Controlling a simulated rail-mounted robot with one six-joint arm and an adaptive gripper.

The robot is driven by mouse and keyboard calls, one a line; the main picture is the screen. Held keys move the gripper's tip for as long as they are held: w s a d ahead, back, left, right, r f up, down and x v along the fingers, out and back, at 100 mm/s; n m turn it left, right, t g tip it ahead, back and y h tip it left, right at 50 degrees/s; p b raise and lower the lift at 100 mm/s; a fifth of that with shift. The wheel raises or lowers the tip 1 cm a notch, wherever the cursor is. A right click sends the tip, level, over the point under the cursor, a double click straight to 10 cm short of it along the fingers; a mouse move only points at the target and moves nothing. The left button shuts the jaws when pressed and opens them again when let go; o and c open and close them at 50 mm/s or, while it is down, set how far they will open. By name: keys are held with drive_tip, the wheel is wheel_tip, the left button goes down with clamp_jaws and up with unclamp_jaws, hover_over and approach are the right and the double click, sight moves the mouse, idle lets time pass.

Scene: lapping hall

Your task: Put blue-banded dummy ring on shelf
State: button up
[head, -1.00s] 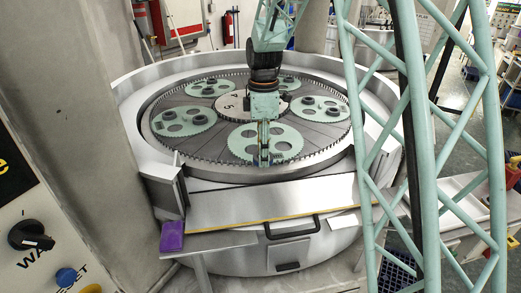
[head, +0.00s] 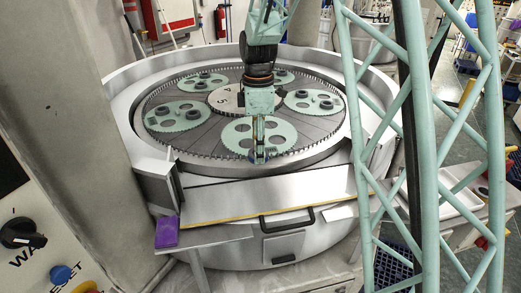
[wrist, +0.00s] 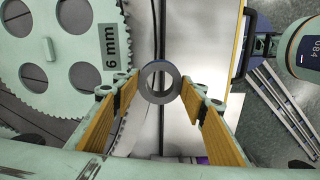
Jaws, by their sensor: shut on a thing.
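My gripper (wrist: 158,88) is shut on a dark blue-grey ring (wrist: 160,96), held between the fingertips in the wrist view. I see the ring end-on with its hole open; a separate blue band cannot be made out. In the head view my gripper (head: 260,152) points down over the front edge of the lapping plate, by the front toothed carrier (head: 240,133), and the ring is too small to tell clearly. A flat metal shelf (head: 212,238) juts out at the machine's front left, with a purple block (head: 167,232) at its left end.
Other carriers, such as the left one (head: 180,117), bear dark rings. The raised machine rim (head: 125,120) surrounds the plate. A sloped front panel (head: 270,198) and black handle (head: 287,217) lie below my gripper. A green lattice column (head: 425,150) blocks the right side.

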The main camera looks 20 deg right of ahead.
drive_tip(key=shift+w, duration=0.1)
drive_tip(key=w+r+m+b, duration=0.5)
drive_tip(key=r+m+b, duration=0.5)
drive_tip(key=m, duration=0.5)
drive_tip(key=shift+w+r+m, duration=0.3)
drive_tip(key=shift+r, duration=0.3)
